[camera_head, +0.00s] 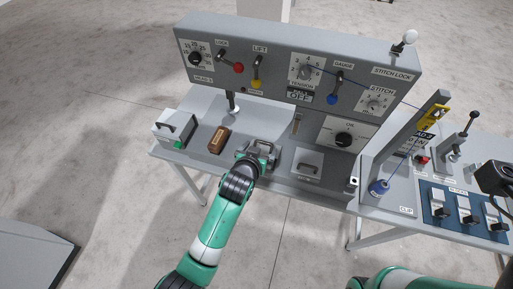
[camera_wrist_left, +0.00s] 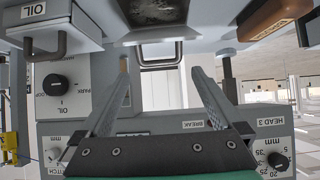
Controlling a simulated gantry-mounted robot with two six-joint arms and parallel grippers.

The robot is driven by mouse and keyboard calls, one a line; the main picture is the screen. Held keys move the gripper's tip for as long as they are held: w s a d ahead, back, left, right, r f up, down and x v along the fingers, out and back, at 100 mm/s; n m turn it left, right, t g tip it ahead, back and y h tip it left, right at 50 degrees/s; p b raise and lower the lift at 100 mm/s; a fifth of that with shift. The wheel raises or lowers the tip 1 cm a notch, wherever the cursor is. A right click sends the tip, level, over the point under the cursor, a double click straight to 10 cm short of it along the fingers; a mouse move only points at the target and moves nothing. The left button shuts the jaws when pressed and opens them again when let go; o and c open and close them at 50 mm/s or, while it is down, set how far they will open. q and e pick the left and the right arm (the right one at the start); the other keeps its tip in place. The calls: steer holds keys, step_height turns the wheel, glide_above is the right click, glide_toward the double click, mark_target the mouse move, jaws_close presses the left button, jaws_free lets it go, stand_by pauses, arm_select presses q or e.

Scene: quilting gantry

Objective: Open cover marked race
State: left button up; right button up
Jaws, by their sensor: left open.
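My left gripper (camera_head: 255,153) is over the front of the machine bed, at a grey cover with a handle (camera_head: 264,144). In the left wrist view its two fingers (camera_wrist_left: 160,72) are spread wide. The handle (camera_wrist_left: 159,63) shows between the fingertips; no contact is visible. A dark, rounded area (camera_wrist_left: 157,28) lies just beyond the handle. No "race" label is readable, and the gripper partly hides this cover in the head view. A second grey cover with a handle (camera_head: 307,166) sits to the right; the wrist view shows its "OIL" label (camera_wrist_left: 33,10). My right gripper's jaws do not show.
A brown block (camera_head: 219,139) and a grey box with a handle (camera_head: 175,128) stand left of the gripper. The control panel (camera_head: 285,60) with knobs and levers rises behind.

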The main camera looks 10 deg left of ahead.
arm_select(q)
steer(key=p+v, duration=0.3)
steer(key=v, duration=0.1)
steer(key=shift+s+r, duration=0.25)
steer(key=shift+s, duration=0.05)
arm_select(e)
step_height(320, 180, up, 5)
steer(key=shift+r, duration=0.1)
